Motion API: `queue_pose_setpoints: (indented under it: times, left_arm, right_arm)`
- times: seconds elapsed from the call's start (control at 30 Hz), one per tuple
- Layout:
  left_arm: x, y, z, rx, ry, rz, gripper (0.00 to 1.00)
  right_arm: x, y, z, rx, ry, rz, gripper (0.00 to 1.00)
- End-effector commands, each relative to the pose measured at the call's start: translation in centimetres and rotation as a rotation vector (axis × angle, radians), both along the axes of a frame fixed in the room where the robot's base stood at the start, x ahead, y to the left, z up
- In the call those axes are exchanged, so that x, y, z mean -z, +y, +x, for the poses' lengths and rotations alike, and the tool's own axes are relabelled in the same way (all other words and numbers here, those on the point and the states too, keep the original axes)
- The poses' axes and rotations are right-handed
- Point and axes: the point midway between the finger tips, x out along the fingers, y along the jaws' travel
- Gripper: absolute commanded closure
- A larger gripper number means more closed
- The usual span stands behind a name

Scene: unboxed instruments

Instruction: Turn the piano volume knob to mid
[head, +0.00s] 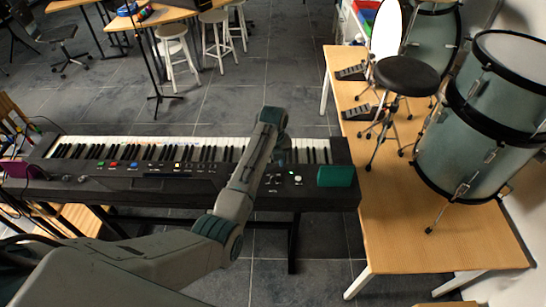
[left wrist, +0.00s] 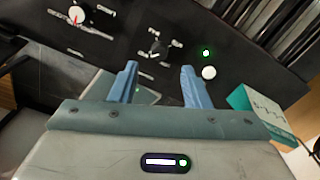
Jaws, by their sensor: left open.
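The piano (head: 100,185) is a long black keyboard on a stand, with its control panel facing me. In the left wrist view a small dark knob (left wrist: 156,46) with pale markings around it sits just beyond and between my left fingertips. A white-faced knob with a red pointer (left wrist: 76,14) is at the upper left. The labels are too small to read, so I cannot tell which is volume. My left gripper (left wrist: 158,70) is open and empty over the panel. In the head view, my arm partly hides this gripper (head: 281,155). My right gripper is not in view.
A green light (left wrist: 206,53) and a white round button (left wrist: 209,72) are beside the right finger. A teal box (head: 335,176) stands on the piano's right end. A wooden table (head: 405,235) with drums (head: 480,150) and a black stool (head: 407,76) is to the right.

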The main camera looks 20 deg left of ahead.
Motion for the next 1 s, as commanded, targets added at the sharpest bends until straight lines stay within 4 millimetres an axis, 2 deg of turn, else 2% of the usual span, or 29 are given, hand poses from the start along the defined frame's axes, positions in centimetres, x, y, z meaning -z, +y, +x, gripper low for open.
queue_pose_setpoints:
  times: [0.03, 0.2, 0.37, 0.87, 1.0]
  left_arm:
    - [-0.8, 0.0, 0.1, 0.000, -0.004, 0.000, 0.57]
    - [-3.5, 0.0, 0.1, 0.000, -0.003, 0.000, 0.57]
    - [-4.7, 0.0, 0.0, 0.001, -0.001, 0.001, 0.57]
    - [-4.9, 0.0, 0.0, 0.000, 0.000, 0.000, 0.57]
    - [-3.7, 0.5, -1.2, -0.076, -0.006, 0.002, 0.57]
  right_arm:
    - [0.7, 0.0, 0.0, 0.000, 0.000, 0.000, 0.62]
    - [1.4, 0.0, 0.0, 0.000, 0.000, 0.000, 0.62]
    - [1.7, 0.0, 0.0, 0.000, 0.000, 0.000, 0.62]
    - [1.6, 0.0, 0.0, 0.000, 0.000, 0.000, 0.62]
    - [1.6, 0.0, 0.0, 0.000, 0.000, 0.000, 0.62]
